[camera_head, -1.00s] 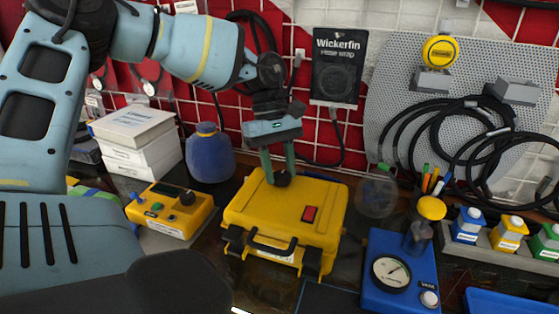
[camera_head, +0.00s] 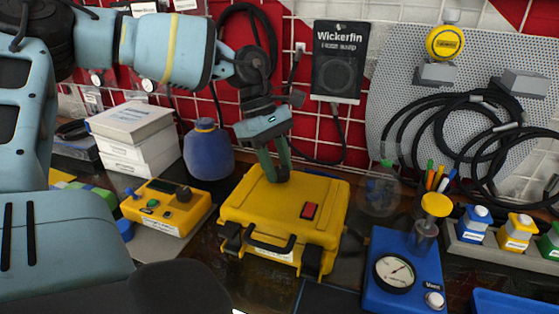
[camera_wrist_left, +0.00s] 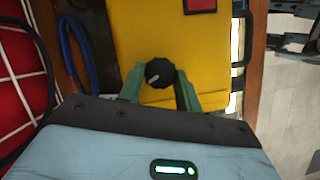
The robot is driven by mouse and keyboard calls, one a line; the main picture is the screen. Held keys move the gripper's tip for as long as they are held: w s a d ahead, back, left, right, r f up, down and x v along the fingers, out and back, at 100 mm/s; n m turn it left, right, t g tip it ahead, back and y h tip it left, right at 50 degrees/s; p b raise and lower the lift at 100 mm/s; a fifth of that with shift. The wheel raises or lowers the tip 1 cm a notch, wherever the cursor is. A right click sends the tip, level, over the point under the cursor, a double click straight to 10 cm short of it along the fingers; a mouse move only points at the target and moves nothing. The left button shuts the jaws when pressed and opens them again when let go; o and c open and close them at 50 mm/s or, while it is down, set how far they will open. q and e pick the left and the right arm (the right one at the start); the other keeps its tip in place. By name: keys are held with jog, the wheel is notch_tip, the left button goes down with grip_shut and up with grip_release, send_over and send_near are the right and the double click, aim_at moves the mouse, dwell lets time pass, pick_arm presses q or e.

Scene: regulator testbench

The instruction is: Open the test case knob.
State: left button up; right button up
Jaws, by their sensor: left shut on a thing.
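The yellow test case (camera_head: 270,215) stands shut on the dark bench, with a red patch on its lid and a black handle at its front. A round black knob (camera_wrist_left: 159,73) with a white mark sits on the lid. My left gripper (camera_head: 274,175) reaches down onto the lid from above and behind. In the left wrist view its green fingers (camera_wrist_left: 159,88) stand on either side of the knob, shut on it. In the head view the fingers partly hide the knob. My right gripper is not in view.
A yellow meter box (camera_head: 166,206) and a blue jar (camera_head: 208,152) are left of the case. A blue gauge unit (camera_head: 403,275) and a clear flask (camera_head: 382,190) are to its right. A wall grid with a black Wickerfin unit (camera_head: 340,62) stands behind.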

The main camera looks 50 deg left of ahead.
pick_arm(q)
jog(key=n, duration=0.1)
jog(key=n+t+b, duration=0.1)
jog(key=n, duration=0.1)
jog(key=shift+s+d+n+y, duration=0.1)
jog(key=shift+s+n+y, duration=0.05)
jog(key=shift+n+y, duration=0.15)
jog(key=n+t+b, duration=0.1)
jog(key=n, duration=0.1)
jog(key=n+y+b, duration=0.1)
jog(key=n, duration=0.1)
jog(key=shift+s+d+f+n+t+b, duration=0.1)
jog(key=shift+n+t+b, duration=0.2)
jog(key=shift+t, duration=0.1)
jog(key=n+y+b, duration=0.1)
jog(key=n+b, duration=0.1)
jog(key=n, duration=0.1)
jog(key=shift+t+b, duration=0.3)
jog(key=shift+s+d+n+y+b, duration=0.1)
jog(key=shift+n+y+b, duration=0.2)
jog(key=shift+n+b, duration=0.35)
jog(key=shift+n, duration=0.25)
jog(key=o, duration=1)
